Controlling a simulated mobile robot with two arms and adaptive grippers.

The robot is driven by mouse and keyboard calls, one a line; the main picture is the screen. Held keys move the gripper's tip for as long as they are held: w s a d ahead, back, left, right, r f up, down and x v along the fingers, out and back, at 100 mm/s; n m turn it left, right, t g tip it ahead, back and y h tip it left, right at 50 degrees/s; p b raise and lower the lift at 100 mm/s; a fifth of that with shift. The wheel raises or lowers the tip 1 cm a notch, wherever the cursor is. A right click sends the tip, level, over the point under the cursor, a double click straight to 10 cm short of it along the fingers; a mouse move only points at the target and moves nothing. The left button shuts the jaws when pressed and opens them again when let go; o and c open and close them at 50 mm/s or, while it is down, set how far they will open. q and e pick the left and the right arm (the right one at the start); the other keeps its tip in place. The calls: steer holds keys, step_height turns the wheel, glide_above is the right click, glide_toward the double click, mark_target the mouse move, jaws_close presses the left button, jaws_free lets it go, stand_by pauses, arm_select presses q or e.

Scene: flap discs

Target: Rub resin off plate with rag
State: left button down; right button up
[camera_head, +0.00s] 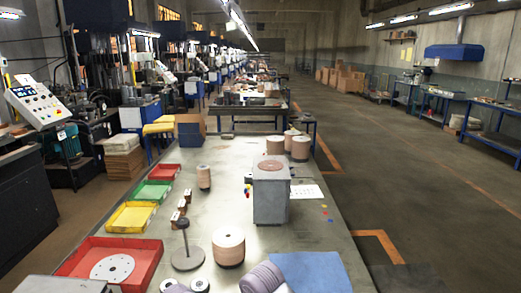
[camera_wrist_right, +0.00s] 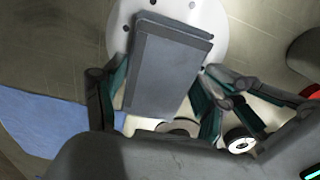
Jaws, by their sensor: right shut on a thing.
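A flat grey rectangular pad (camera_wrist_right: 165,70), seemingly layered, is held between the fingers of my right gripper (camera_wrist_right: 155,98) in the right wrist view. I cannot tell whether it is folded cloth. Behind it is a round white plate (camera_wrist_right: 215,25) with small dark holes, partly hidden by the pad. I cannot tell whether the pad touches the plate, and no resin can be made out. In the head view a white plate with holes (camera_head: 112,267) lies in a red tray (camera_head: 146,259).
A blue cloth (camera_head: 312,272) lies at the bench's front right and shows in the wrist view (camera_wrist_right: 45,125). A grey block (camera_head: 270,203) with a brown disc, a disc stack (camera_head: 229,247) and a spindle stand (camera_head: 187,256) are nearby. Yellow (camera_head: 131,217) and green (camera_head: 152,191) trays line the left.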

steer(key=shift+r, duration=2.65)
